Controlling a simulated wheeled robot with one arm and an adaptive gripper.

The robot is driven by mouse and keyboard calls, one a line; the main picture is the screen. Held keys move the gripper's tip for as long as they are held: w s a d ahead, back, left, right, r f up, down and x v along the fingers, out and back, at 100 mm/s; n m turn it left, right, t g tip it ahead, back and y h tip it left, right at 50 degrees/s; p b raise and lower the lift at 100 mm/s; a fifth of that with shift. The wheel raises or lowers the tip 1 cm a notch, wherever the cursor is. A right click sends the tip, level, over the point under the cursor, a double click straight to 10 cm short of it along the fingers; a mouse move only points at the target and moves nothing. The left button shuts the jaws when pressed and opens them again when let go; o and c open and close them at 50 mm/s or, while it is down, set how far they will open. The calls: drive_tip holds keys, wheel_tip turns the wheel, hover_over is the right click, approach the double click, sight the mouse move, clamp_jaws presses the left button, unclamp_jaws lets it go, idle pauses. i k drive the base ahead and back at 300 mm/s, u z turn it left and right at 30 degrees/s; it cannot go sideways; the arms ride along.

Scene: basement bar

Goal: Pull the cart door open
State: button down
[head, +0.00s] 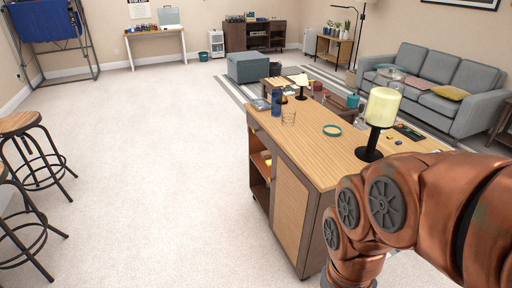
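The cart (317,152) is a long wooden unit with a light wood top and dark brown frame, right of centre. Its side facing left has a light wood panel with a brown frame, which looks like the cart door (291,207); it appears flush with the side, and I see no gap. Left of it are open shelves (259,183). I cannot make out a handle. My copper-coloured arm comes in from the lower right and bends down in front of the cart's near end, covering part of it. My gripper is below the picture and not in view.
A lamp (381,108), a blue cup (277,97), a glass (289,117) and a teal ring (332,130) stand on the cart top. Bar stools (22,124) stand at the left. A grey sofa (446,83) is behind. The carpet (170,170) left of the cart is clear.

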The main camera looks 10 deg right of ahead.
sight(293, 199)
drive_tip(key=k, duration=0.6)
drive_tip(key=u, duration=0.75)
drive_tip(key=i, duration=0.6)
drive_tip(key=u, duration=0.45)
drive_tip(key=i, duration=1.15)
drive_tip(key=z, duration=0.7)
